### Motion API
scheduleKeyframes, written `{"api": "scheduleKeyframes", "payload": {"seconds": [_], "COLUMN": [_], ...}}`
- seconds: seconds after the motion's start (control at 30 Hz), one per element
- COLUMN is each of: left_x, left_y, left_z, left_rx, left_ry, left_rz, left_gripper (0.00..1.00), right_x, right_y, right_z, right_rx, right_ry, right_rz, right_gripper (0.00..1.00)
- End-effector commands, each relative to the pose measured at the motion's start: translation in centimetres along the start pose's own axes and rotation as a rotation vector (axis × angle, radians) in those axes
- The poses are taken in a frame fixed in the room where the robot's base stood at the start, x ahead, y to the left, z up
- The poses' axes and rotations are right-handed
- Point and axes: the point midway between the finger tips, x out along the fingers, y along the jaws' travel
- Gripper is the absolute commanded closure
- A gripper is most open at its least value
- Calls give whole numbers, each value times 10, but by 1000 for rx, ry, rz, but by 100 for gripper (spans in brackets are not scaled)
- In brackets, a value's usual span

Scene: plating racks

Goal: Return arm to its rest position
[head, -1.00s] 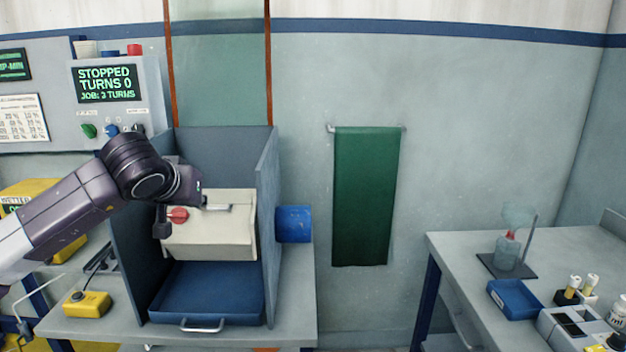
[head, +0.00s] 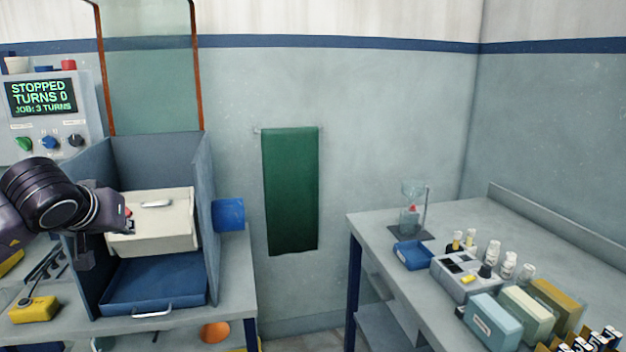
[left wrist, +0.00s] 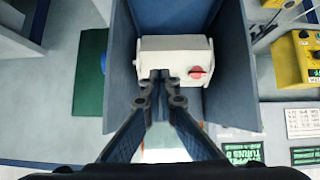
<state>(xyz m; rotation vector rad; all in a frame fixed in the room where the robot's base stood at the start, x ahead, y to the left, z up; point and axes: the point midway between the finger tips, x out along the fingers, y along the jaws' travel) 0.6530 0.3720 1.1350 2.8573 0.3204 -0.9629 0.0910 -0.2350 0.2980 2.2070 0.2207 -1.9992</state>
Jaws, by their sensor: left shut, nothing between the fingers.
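The cream box (head: 165,235) sits in the booth above a blue tray (head: 180,290). A red knob (left wrist: 197,72) shows on the box in the wrist view. It is mostly hidden behind my gripper in the head view. My right gripper is not in view.
The booth's side walls (head: 203,205) stand close around the box. A control panel (head: 48,108) reads STOPPED, TURNS 0. A yellow pendant (head: 33,310) lies at the left. A green towel (head: 290,190) hangs on the wall. The right bench (head: 365,230) holds bottles, boxes and a blue tray.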

Motion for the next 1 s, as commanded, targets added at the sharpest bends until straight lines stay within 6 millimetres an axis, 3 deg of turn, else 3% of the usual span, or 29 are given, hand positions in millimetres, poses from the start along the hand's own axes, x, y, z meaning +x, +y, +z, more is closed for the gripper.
{"api": "scheduleKeyframes", "payload": {"seconds": [0.37,0.57,0.67,0.8,0.9,1.0], "left_x": [41,66,80,103,128,165], "left_y": [64,122,163,217,234,229], "left_z": [53,102,135,181,209,244], "left_rx": [-271,-586,-866,-1446,-1926,-2442], "left_ry": [-192,-406,-588,-929,-1168,-1367], "left_rz": [199,350,434,498,458,338], "left_gripper": [100,100,100,100,100,100], "right_x": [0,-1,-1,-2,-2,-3], "right_y": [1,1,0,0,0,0], "right_z": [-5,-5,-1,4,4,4], "right_rx": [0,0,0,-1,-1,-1], "right_ry": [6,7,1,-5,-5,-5], "right_rz": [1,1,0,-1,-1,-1], "right_gripper": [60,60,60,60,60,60]}}
